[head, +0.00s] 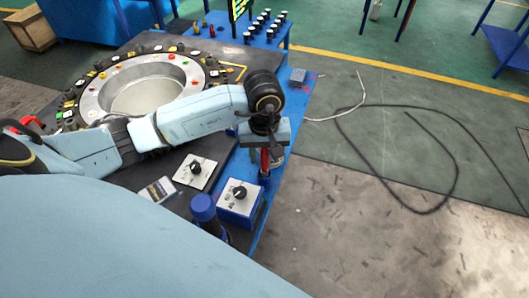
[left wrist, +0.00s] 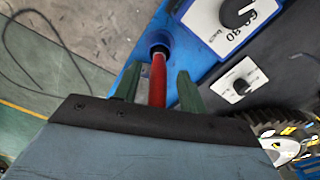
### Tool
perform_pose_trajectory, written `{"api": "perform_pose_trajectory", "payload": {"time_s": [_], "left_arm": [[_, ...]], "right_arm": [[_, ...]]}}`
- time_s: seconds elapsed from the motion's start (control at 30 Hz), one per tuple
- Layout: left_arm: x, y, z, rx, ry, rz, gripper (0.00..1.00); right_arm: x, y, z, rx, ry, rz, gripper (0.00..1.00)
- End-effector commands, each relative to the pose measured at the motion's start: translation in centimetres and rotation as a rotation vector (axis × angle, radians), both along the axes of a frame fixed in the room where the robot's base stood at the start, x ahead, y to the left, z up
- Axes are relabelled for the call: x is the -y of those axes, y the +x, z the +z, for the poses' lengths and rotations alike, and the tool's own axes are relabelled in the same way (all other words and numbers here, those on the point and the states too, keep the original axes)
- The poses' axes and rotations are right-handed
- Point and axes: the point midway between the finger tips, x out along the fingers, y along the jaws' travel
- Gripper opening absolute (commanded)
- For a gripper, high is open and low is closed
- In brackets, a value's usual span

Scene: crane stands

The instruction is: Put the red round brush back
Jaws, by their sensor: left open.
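The red round brush (left wrist: 158,85) shows as a red handle in the left wrist view, with its far end in or over a small round blue holder (left wrist: 159,49). The red also shows in the head view (head: 265,160), below my left wrist at the blue table edge. My left gripper (left wrist: 156,78) is open, its two green fingers on either side of the red handle. A gap shows between the handle and each finger. The brush's near end is hidden by the gripper body. My right gripper is not in view.
A blue box with a white knob panel (head: 239,203) stands close to the holder. A second knob panel (head: 196,172) and a dark blue cylinder (head: 203,208) are nearby. A large metal ring (head: 93,103) fills the table's left. A black cable (head: 452,180) lies on the floor.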

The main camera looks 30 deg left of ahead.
Motion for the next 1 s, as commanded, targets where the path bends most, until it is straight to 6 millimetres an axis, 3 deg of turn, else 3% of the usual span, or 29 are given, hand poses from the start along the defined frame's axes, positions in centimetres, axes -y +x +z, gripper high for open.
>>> {"api": "perform_pose_trajectory", "payload": {"time_s": [0.17,0.6,0.8,1.0], "left_arm": [[0.0,0.1,2.0,0.006,0.0,0.0,0.41],[0.1,-0.2,10.6,0.004,0.0,-0.001,0.41],[0.1,-0.3,12.0,0.0,0.0,0.001,0.41],[0.1,-0.3,12.1,0.0,0.0,0.001,0.41]], "right_arm": [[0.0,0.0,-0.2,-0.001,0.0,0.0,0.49],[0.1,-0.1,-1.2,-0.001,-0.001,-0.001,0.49],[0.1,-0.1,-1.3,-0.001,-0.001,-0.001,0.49],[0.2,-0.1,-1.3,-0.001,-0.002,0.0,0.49]]}}
